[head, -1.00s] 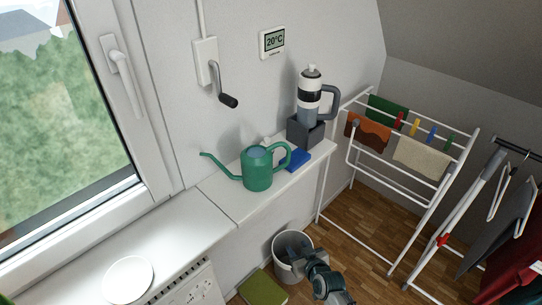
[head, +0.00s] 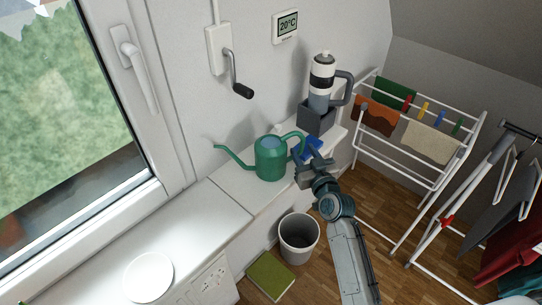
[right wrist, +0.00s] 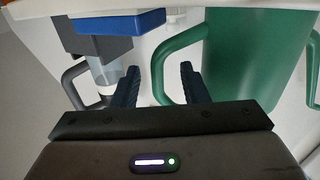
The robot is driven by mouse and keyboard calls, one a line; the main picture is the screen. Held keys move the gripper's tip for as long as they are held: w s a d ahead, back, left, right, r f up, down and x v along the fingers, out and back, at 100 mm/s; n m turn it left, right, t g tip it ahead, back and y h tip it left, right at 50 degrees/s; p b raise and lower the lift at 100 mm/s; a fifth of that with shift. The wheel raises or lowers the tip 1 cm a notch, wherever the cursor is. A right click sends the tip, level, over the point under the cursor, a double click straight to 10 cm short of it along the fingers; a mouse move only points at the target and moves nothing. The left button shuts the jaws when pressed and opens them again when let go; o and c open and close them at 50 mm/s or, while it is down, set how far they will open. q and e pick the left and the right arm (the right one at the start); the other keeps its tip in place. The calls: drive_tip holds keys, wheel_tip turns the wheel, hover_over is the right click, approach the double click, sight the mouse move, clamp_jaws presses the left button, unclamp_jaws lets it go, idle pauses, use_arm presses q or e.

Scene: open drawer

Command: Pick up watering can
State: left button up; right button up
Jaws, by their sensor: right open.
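The green watering can (head: 270,160) stands upright on the white ledge, its spout to the left and its looped handle to the right. In the right wrist view the can (right wrist: 255,60) fills the right side. My right gripper (head: 303,160) is at the can's handle side, in front of the blue box. Its two fingers (right wrist: 159,82) are open, and the handle's outer curve shows between them. I cannot tell whether they touch it. My left gripper is out of view.
A blue box (head: 313,145) lies close to my right gripper. A bottle (head: 321,80) stands in a grey holder (head: 316,118) behind it. A white bin (head: 298,247) is below the ledge. A drying rack (head: 440,110) stands to the right.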

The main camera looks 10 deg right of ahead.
drive_tip(key=w, duration=0.1)
drive_tip(key=w+p, duration=0.1)
drive_tip(key=w, duration=0.1)
drive_tip(key=shift+w+a+r, duration=0.2)
drive_tip(key=shift+w+r, duration=0.1)
drive_tip(key=shift+w, duration=0.05)
drive_tip(key=shift+w+a+f, duration=0.1)
drive_tip(key=shift+w+f, duration=0.05)
drive_tip(key=shift+w, duration=0.3)
drive_tip(key=shift+s, duration=0.1)
clamp_jaws()
drive_tip(key=shift+r, duration=0.25)
